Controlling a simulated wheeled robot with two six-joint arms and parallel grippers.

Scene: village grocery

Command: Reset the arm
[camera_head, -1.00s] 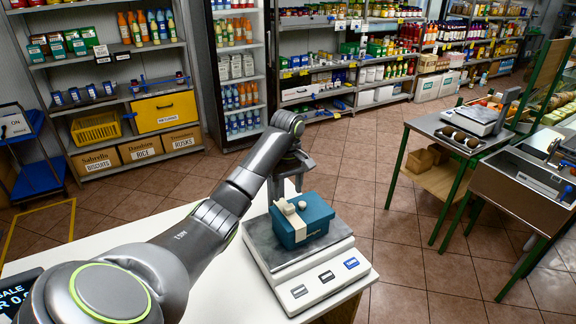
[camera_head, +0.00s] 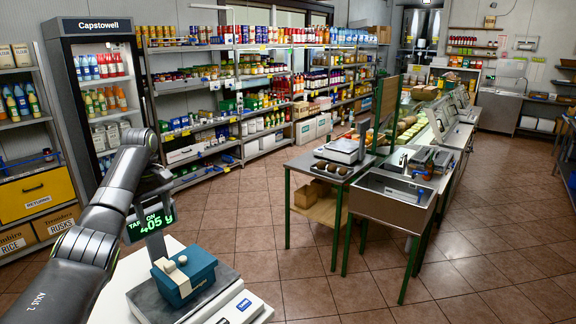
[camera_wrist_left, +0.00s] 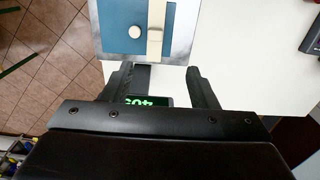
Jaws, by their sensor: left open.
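A teal box (camera_head: 184,279) with a cream band and a pale round knob sits on the weighing scale (camera_head: 246,308). The scale's green-lit display (camera_head: 150,223) stands behind the box and reads 405. My left gripper (camera_head: 158,188) is beyond the box, by the display, with its fingers partly hidden. In the left wrist view my left gripper (camera_wrist_left: 160,84) is open with nothing between its fingertips. There the box (camera_wrist_left: 119,30) lies ahead of the fingertips, apart from them, and part of the display (camera_wrist_left: 150,101) shows between the fingers. My right gripper is not in view.
The white counter (camera_head: 120,277) carries the scale. A drinks fridge (camera_head: 98,88) and stocked shelves stand behind. A metal sink (camera_head: 392,196) and a second scale (camera_head: 341,150) are on stands to the right. Tiled floor (camera_head: 285,262) lies open between.

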